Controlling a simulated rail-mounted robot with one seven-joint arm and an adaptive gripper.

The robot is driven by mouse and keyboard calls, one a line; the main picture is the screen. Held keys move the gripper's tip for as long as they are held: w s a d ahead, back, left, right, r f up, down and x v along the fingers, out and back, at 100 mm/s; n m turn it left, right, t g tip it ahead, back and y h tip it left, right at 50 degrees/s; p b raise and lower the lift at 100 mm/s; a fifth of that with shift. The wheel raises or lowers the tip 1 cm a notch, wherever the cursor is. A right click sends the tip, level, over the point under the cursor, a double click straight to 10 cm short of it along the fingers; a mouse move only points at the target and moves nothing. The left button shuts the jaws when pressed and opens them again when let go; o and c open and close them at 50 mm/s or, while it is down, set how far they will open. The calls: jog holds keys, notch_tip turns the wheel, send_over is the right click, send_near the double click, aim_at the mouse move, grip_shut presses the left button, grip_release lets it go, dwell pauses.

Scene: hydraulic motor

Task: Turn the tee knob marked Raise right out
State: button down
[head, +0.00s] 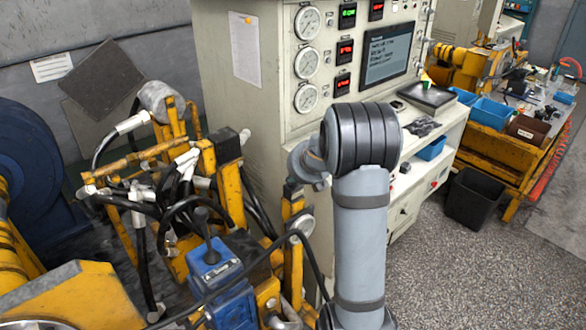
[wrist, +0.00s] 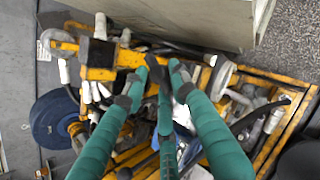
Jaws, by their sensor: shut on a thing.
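My gripper (wrist: 158,74) shows in the wrist view with long teal fingers and dark tips drawn close together near the picture's middle. It is shut on a small dark thing, taken to be the tee knob, which the fingertips mostly hide. No Raise marking can be read. In the head view, my grey arm hangs at the centre and the gripper cannot be made out. The yellow hydraulic machine (head: 232,190) with black hoses stands left of my arm. The wrist view looks down on its yellow frame (wrist: 100,60).
A blue valve block (head: 228,290) with a black lever stands at the front of the machine. A cream cabinet (head: 232,60) with gauges and displays rises behind. A dark bin (head: 478,198) and workbench (head: 530,150) are on the right. The speckled floor (head: 470,270) is clear at front right.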

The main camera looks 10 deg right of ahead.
jog(key=c, duration=2.5)
grip_release()
jog(key=shift+s+d+f+n+g+y, duration=0.3)
jog(key=shift+f+n+y, duration=0.1)
jog(key=shift+f+n, duration=0.1)
jog(key=shift+c, duration=0.2)
jog(key=o, duration=0.9)
jog(key=shift+r, duration=0.1)
jog(key=shift+o, duration=0.6)
jog(key=shift+w+r, duration=0.1)
jog(key=shift+r, duration=0.1)
jog(key=v, duration=1.2)
